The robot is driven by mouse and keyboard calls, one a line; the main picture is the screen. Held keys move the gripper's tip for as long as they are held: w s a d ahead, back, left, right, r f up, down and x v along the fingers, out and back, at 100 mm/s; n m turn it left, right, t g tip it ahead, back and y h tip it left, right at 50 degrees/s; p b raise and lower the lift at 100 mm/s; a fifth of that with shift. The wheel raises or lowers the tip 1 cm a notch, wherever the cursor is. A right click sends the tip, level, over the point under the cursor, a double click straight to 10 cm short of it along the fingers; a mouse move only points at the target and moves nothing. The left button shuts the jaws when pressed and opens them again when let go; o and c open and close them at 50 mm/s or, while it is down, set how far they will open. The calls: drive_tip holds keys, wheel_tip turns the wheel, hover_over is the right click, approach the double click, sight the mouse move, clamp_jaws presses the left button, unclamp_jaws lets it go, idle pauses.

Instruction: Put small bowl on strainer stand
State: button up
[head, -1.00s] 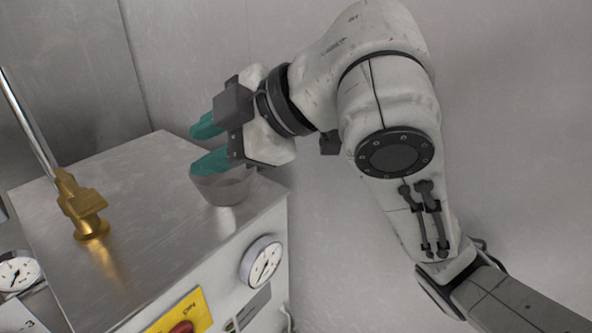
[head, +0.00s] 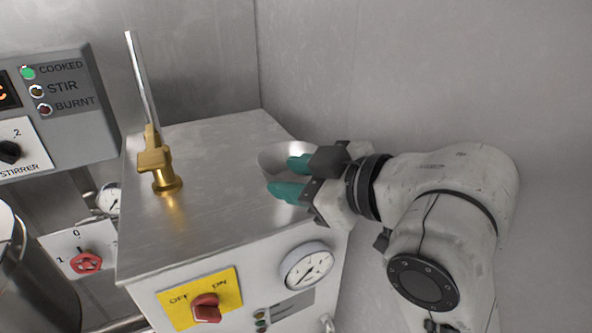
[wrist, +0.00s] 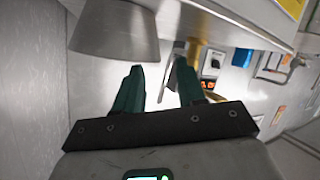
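The small grey bowl (head: 270,158) stands upright on the right back part of a steel box top, partly hidden by my gripper. In the wrist view the bowl (wrist: 115,30) is large, at upper left, and appears upside down with the picture. My gripper (head: 292,177) has two teal fingers spread apart. They overlap the bowl in the head view, but it does not sit between them in the wrist view (wrist: 160,85). I cannot tell whether they touch it. A brass fixture with an upright rod (head: 160,170) stands left of the bowl; I cannot tell whether it is the strainer stand.
The steel box top (head: 215,195) is clear between the brass fixture and the bowl. Its front has a gauge (head: 306,267) and a red switch on a yellow plate (head: 200,300). A wall (head: 410,70) rises close behind on the right. A panel with lights (head: 60,100) is at left.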

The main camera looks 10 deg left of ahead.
sight(278, 178)
drive_tip(key=p+x, duration=0.1)
drive_tip(key=x, duration=0.4)
drive_tip(key=shift+f, duration=0.15)
clamp_jaws()
